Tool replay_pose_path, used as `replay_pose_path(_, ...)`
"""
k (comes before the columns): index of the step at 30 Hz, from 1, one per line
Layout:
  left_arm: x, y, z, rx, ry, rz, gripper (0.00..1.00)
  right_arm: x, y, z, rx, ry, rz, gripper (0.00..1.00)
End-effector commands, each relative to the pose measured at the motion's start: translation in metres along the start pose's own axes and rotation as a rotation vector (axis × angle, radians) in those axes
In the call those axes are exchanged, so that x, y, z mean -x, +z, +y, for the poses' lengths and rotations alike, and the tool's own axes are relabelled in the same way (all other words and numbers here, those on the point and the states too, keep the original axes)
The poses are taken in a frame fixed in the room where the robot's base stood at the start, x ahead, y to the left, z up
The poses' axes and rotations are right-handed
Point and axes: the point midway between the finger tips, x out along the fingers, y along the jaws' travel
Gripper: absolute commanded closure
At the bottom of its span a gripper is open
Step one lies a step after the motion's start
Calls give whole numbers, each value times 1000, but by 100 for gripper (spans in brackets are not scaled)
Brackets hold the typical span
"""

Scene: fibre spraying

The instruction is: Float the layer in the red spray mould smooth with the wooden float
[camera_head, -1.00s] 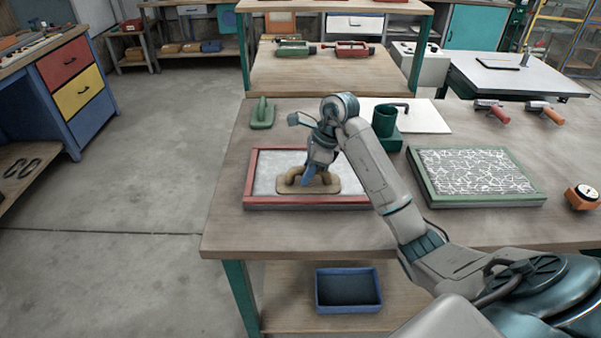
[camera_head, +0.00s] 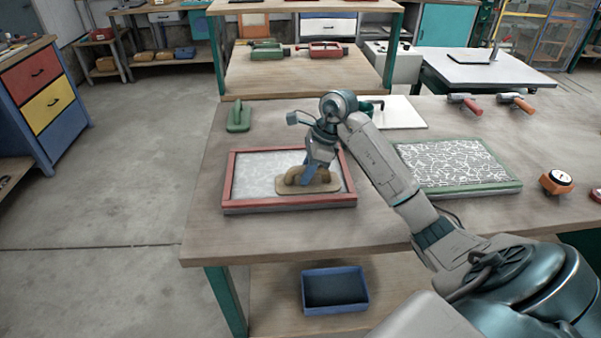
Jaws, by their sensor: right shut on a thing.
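The red spray mould (camera_head: 232,207) is a shallow red-framed tray on the workbench, holding a pale grey layer. The wooden float (camera_head: 290,187) is a tan board with a brown handle, lying over the right front part of the layer. My right gripper (camera_head: 308,176) is shut on the float's handle from above. The arm and gripper hide part of the mould's right side. Whether the float presses on the layer cannot be told exactly, but it looks in contact. My left gripper is not in view.
A green-framed mould (camera_head: 470,190) with a white fibre pattern lies to the right. A green float (camera_head: 238,118) stands behind the red mould. An orange gauge (camera_head: 556,182) sits at far right. A blue bin (camera_head: 335,290) is on the lower shelf. The bench left of the red mould is clear.

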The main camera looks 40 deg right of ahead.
Motion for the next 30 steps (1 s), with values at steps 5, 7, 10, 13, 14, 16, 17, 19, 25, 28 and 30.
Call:
replay_pose_path(5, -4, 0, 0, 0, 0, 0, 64, 4, -8, 0, 0, -1, 1, 100)
replay_pose_path(7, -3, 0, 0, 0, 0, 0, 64, 4, -8, 0, 0, -1, 0, 100)
replay_pose_path(10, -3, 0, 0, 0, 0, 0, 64, 4, -8, 0, 0, -1, 0, 100)
replay_pose_path(13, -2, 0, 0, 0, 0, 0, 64, 5, -7, 0, 1, -1, -1, 100)
replay_pose_path(14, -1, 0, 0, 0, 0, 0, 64, 7, -6, 0, 1, -1, -1, 100)
replay_pose_path(16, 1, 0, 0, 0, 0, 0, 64, 11, -4, 0, 1, -2, -1, 100)
replay_pose_path(17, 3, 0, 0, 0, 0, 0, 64, 13, -4, 0, 1, -2, -1, 100)
replay_pose_path(19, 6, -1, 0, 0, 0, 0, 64, 20, -1, 0, 1, -3, -1, 100)
replay_pose_path(25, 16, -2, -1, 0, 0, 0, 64, 39, 7, 1, 2, -2, -1, 100)
replay_pose_path(28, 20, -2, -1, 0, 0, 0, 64, 48, 10, 2, 1, -2, -1, 100)
replay_pose_path(30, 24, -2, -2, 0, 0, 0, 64, 55, 13, 2, 1, -2, -2, 100)
